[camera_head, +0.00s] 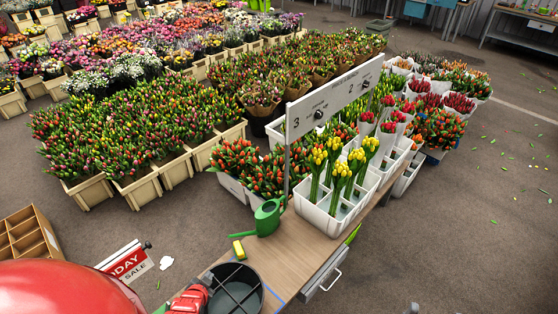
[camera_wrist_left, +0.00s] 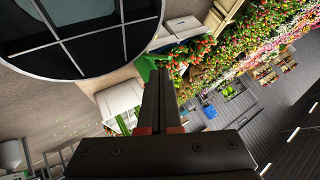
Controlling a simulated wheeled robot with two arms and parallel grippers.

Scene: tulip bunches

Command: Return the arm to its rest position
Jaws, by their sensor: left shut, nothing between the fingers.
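My left gripper (camera_head: 203,284) shows at the bottom of the head view, red and black, beside the left rim of a round black divided container (camera_head: 257,298). In the left wrist view its two dark fingers (camera_wrist_left: 160,76) are together with nothing between them. The divided container (camera_wrist_left: 128,18) fills the top left of that view, apart from the fingers. My right gripper is not in view.
A wooden table (camera_head: 300,257) carries a green watering can (camera_head: 268,218), a yellow sponge (camera_head: 239,250) and a white divided tray (camera_head: 318,216) of yellow tulips. A numbered sign (camera_head: 335,100) stands behind. Crates of tulips fill the left; grey floor (camera_head: 470,235) is open at right.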

